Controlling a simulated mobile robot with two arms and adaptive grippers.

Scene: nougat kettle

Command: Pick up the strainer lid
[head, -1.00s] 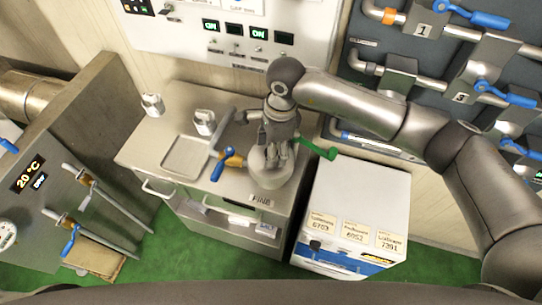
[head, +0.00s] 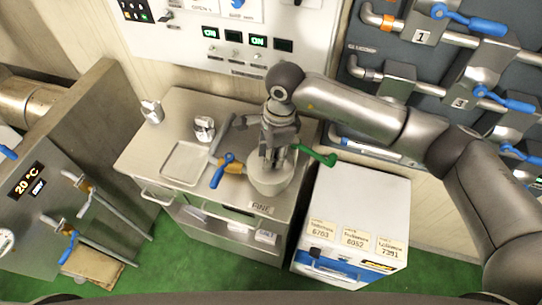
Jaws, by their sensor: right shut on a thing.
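A round grey metal vessel (head: 272,184) stands on the steel cabinet top, near its right front corner. A green handle (head: 316,155) sticks out to its right. My right gripper (head: 271,161) points down over the middle of the vessel, its fingers close together. It is shut on what looks like the strainer lid at the vessel's top; the fingers hide most of that part. I cannot tell whether the lid is still touching the rim. My left gripper is not in view.
The steel cabinet (head: 150,160) also bears a shallow tray (head: 186,163), a blue-handled tool (head: 222,170) close left of the vessel, and two small metal containers. A white box unit (head: 358,200) stands to the right. Pipes with blue levers (head: 468,20) line the wall.

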